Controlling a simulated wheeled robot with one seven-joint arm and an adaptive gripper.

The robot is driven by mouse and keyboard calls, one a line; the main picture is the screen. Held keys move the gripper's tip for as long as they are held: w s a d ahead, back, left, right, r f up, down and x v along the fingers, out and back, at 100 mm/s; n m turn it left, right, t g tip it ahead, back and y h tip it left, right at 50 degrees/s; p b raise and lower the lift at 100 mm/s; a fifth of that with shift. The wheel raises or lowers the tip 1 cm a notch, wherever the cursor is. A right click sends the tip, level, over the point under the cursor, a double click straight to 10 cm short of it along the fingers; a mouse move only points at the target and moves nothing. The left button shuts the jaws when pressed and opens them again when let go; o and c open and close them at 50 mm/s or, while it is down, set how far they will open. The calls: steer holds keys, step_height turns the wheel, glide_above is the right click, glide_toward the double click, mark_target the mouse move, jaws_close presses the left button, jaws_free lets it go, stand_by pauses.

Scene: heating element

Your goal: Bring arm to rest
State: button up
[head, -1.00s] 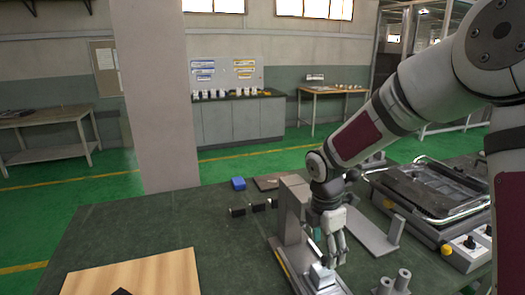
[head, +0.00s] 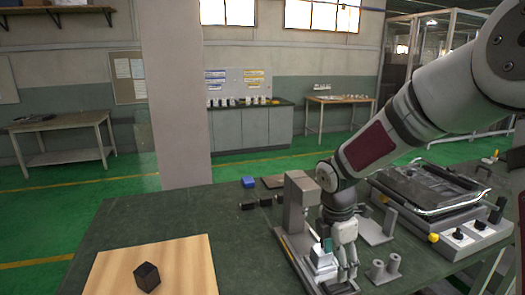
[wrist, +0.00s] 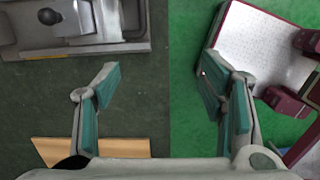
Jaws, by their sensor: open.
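My gripper (head: 347,276) is open and hangs fingers down at the right of the dark green table (head: 240,245). In the wrist view my gripper (wrist: 160,68) shows its two teal-padded fingers wide apart with nothing between them. In the head view it overlaps the grey press-like fixture (head: 297,208) and its white block (head: 321,262); whether it touches them I cannot tell. In the wrist view the fingers straddle the line of the table's edge, with green floor on the right and a grey fixture (wrist: 75,30) at upper left.
Two grey cylinders (head: 385,268) stand right of my gripper. A large tray-like machine (head: 430,195) with knobs is at the right. A blue block (head: 249,181) and small black pieces lie farther back. The table's middle left is clear.

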steer(key=s+r+m+t, duration=0.2)
steer(key=s+r+m, duration=0.6)
steer(key=s+m, duration=0.2)
steer(key=s+d+r+m+t+y, duration=0.1)
steer(key=s+r+m+t, duration=0.1)
steer(key=s+r+m, duration=0.7)
steer(key=s+m, duration=0.2)
steer(key=s, duration=0.4)
steer(key=shift+d+y, duration=0.25)
steer(key=shift+y, duration=0.05)
